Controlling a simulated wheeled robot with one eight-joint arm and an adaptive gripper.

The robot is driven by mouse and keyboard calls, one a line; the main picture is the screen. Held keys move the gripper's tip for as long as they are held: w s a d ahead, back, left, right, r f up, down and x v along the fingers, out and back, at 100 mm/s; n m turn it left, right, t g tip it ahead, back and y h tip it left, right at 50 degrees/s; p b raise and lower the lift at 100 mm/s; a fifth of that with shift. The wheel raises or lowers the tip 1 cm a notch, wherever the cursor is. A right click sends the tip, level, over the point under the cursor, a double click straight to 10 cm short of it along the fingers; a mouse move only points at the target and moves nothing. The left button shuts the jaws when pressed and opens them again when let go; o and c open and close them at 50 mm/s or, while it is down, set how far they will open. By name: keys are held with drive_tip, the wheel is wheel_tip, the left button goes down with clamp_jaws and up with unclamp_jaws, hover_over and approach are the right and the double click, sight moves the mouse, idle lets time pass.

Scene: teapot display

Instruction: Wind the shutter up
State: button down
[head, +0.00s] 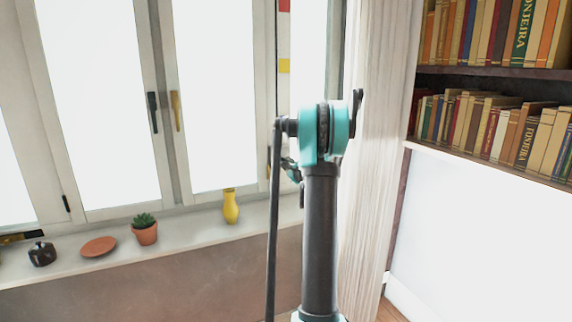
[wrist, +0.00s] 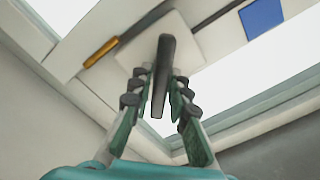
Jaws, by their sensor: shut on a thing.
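In the wrist view a dark, narrow handle (wrist: 165,60) stands in front of a white plate on the window wall. I take it for the shutter's winding handle. The fingers of my gripper (wrist: 163,84) are on both sides of it and shut on it. In the head view my own arm hides the handle, and only a bit of my gripper (head: 291,170) shows behind the arm, near the right window frame. The shutter itself cannot be made out; the window panes (head: 98,100) are bright white.
A yellow vase (head: 230,207), a potted plant (head: 145,231), a terracotta dish (head: 98,247) and a dark pot (head: 42,254) stand on the sill left of my arm. A bookshelf (head: 490,73) is on the right. A yellow window handle (wrist: 101,52) is near my gripper.

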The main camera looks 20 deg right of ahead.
drive_tip(key=shift+m, duration=0.3)
idle(0.5)
idle(0.5)
drive_tip(key=c, duration=1.5)
unclamp_jaws()
drive_tip(key=s, duration=1.2)
drive_tip(key=shift+d, duration=0.2)
drive_tip(key=shift+o, duration=0.2)
